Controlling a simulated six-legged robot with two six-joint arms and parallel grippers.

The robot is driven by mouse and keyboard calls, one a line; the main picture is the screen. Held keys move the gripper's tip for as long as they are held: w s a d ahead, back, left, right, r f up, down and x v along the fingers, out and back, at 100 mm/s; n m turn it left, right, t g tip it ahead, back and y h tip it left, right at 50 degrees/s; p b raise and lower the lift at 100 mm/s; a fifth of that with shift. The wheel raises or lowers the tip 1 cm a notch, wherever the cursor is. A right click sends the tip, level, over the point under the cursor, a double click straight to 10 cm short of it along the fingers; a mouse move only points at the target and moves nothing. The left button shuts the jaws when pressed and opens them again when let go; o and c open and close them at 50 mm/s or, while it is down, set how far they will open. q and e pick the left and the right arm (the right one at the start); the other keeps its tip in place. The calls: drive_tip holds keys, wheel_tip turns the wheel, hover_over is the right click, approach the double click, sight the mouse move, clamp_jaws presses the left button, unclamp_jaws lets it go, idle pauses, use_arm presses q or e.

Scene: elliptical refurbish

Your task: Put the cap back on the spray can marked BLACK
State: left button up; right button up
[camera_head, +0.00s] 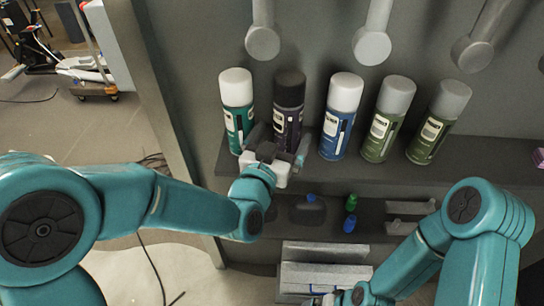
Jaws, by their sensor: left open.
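A dark spray can (287,115) with a black top (290,83) stands upright on the shelf, second from the left. Its label is too small to read, and my gripper hides its lower part. The black top looks like a cap on the can; I cannot tell how it is seated. My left gripper (280,146) is open, with its fingers raised around or just in front of this can's lower body. I cannot tell whether they touch it. My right gripper (343,299) is low at the bottom edge, partly cut off, and its jaws are unclear.
A teal can (238,112) stands close left, a blue can (341,116) close right, then two green cans (388,120) (437,123). Grey rods hang above. Small bottles (351,203) stand on the lower shelf (383,236).

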use_arm(q)
drive_tip(key=b+v, duration=0.1)
drive_tip(key=v, duration=0.6)
drive_tip(key=shift+s, duration=0.25)
drive_tip(key=shift+s+a, duration=0.1)
drive_tip(key=shift+s, duration=0.1)
